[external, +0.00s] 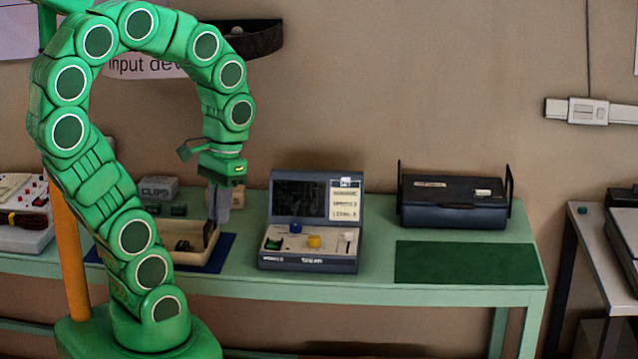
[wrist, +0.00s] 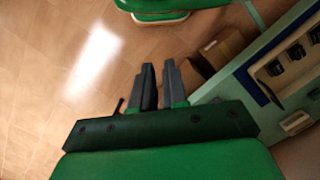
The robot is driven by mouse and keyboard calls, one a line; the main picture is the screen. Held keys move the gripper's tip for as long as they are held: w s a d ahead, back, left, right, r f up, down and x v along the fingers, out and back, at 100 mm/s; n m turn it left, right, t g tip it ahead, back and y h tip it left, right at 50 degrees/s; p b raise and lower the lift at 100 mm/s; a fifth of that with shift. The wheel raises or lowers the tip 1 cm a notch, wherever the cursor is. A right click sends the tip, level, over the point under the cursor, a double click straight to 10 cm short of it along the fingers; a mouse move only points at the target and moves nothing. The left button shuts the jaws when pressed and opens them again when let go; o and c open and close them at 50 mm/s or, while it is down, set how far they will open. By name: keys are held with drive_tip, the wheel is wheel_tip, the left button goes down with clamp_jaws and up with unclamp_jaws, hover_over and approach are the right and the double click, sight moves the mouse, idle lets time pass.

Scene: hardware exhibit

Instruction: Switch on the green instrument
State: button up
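The instrument in the middle of the green table is a dark blue-grey open case (external: 310,263) with a dark screen in its raised lid. Its light panel carries a green part (external: 273,244), a blue knob (external: 296,227), a yellow knob (external: 314,241) and a white-topped lever (external: 347,238). No body coloured green shows on it, and its label is too small to read surely. My gripper (external: 218,205) points down left of the case, above the tray and apart from the instrument. In the wrist view my gripper (wrist: 159,66) is empty, its fingers a narrow gap apart.
A cream tray (external: 196,262) with dark items sits on a blue mat left of the instrument. A closed dark case (external: 453,203) with upright side handles stands right, behind a bare green mat (external: 465,262). The wrist view shows floor, brown boxes (wrist: 225,45) and the table edge (wrist: 222,88).

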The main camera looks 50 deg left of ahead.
drive_tip(key=w+a+n, duration=0.1)
drive_tip(key=w+n, duration=0.1)
drive_tip(key=w, duration=0.1)
drive_tip(key=w+a+n, duration=0.1)
drive_tip(key=w+n, duration=0.1)
drive_tip(key=w, duration=0.1)
drive_tip(key=w+a+n, duration=0.1)
drive_tip(key=w+n, duration=0.1)
drive_tip(key=n, duration=0.1)
drive_tip(key=shift+w+a+r, duration=0.1)
drive_tip(key=shift+w+r, duration=0.05)
drive_tip(key=shift+w, duration=0.25)
clamp_jaws()
drive_tip(key=n+h, duration=0.1)
drive_tip(key=n, duration=1.7)
hover_over(274, 244)
wheel_tip(274, 244, down, 6)
drive_tip(key=shift+w+a+f+n+t, duration=0.3)
drive_tip(key=shift+w+a+f+t, duration=0.15)
drive_tip(key=shift+w+a, duration=0.35)
drive_tip(key=f, duration=0.4)
drive_tip(key=s+f, duration=0.1)
drive_tip(key=f, duration=0.4)
drive_tip(key=d+f, duration=0.1)
drive_tip(key=f, duration=0.4)
drive_tip(key=shift+s+d, duration=0.1)
drive_tip(key=shift+s, duration=0.05)
